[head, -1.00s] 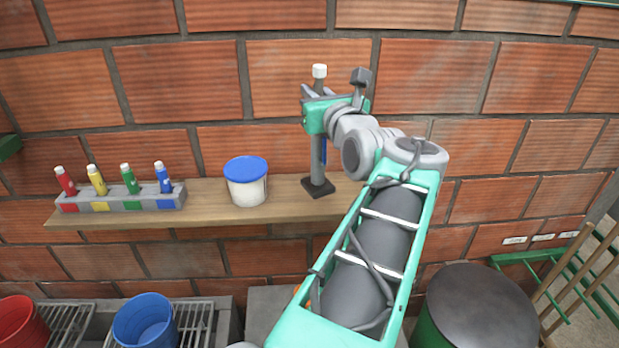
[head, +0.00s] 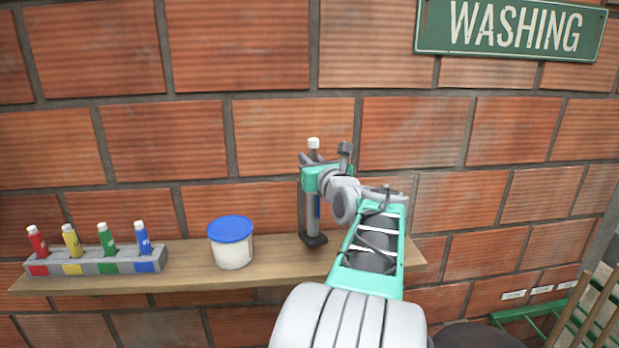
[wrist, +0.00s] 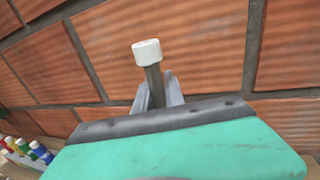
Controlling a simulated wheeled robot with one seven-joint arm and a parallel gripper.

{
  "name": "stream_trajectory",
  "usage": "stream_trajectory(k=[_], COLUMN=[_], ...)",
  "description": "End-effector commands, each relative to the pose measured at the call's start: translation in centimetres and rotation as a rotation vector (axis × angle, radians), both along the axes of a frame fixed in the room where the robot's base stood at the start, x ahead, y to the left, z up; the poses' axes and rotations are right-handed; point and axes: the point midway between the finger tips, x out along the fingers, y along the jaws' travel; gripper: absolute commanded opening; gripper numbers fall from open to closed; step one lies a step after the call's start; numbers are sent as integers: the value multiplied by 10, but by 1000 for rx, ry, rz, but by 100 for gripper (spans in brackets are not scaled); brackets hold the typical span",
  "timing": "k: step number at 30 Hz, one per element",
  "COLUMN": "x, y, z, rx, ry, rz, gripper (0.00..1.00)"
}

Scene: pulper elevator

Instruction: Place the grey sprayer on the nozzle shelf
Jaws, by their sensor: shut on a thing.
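The grey sprayer (head: 313,222) is a slim upright grey tube with a white cap, a patch of blue at its side and a dark square foot. My gripper (head: 309,168) is shut on its upper part, below the cap. In the wrist view the white cap and upper tube of the sprayer (wrist: 147,51) rise between the grey fingers of my gripper (wrist: 157,95). The foot is over the wooden nozzle shelf (head: 185,276), right of the white tub; I cannot tell whether it touches the board. My arm hides part of the shelf's right end.
On the shelf, a grey rack (head: 97,263) at the left holds several coloured bottles. A white tub (head: 232,253) with a blue lid stands mid-shelf. Bare board shows between rack and tub, and between tub and sprayer. A brick wall (head: 240,60) with a WASHING sign (head: 510,30) stands behind.

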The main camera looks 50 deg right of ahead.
Motion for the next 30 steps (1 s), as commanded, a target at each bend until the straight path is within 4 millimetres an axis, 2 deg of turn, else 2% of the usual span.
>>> stream_trajectory(k=[5, 12, 23, 24, 30], x=[6, 7, 7, 7, 7], y=[-7, -9, -9, -9, -9], z=[-9, -40, -46, -47, -47], rx=[-1, 0, -3, -1, -1], ry=[-2, -1, -2, 0, 0], rz=[1, 0, 0, 0, 0], gripper=[0, 0, 0, 16, 33])
